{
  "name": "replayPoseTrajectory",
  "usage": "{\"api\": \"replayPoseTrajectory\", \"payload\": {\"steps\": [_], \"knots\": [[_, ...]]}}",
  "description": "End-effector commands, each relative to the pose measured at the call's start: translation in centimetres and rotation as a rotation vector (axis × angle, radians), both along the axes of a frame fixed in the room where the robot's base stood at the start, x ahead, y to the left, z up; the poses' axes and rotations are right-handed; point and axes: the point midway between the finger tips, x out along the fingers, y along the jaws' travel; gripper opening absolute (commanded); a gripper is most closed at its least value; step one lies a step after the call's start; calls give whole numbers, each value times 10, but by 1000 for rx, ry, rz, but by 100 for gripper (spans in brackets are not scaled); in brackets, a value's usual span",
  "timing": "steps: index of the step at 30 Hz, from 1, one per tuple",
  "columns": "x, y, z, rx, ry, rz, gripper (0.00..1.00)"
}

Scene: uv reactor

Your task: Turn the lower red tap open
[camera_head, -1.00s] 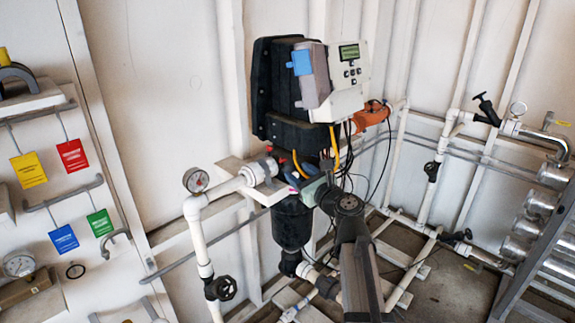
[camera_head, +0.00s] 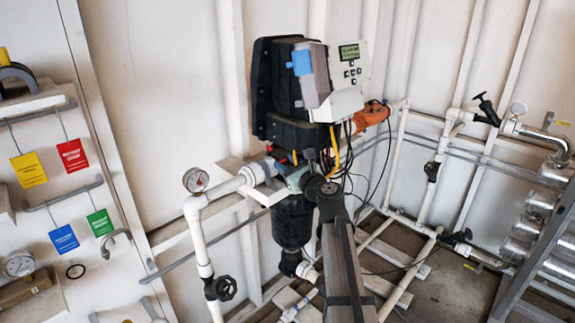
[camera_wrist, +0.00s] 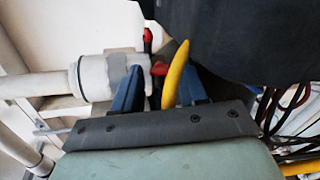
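The lower red tap (camera_wrist: 159,69) shows in the wrist view between my gripper's two blue fingers, in front of a white pipe fitting. A second red handle with a dark part (camera_wrist: 148,38) is just above it. My gripper (camera_wrist: 160,78) is open, its fingers on either side of the lower tap with gaps visible. Whether a finger touches the tap cannot be told. A yellow cable (camera_wrist: 176,70) passes between the fingers, close to the right one. In the head view my gripper (camera_head: 279,167) is under the black housing; the taps there are small and mostly hidden.
The black housing (camera_head: 285,131) hangs right above my gripper. A white pipe with a gauge (camera_head: 196,180) stands to the left. Dark cables (camera_wrist: 285,105) hang close on the right in the wrist view. A black filter body (camera_head: 292,222) is below.

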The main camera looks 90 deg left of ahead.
Motion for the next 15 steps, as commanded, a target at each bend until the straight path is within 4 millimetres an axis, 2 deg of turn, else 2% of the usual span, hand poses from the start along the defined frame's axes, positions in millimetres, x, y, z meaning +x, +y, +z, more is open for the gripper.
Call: {"api": "replayPoseTrajectory", "payload": {"steps": [2, 12, 15], "knots": [[0, 0, 0, 0, 0, 0, 34], [0, 0, 0, 0, 0, 0, 1], [0, 0, 0, 0, 0, 0, 0]]}}
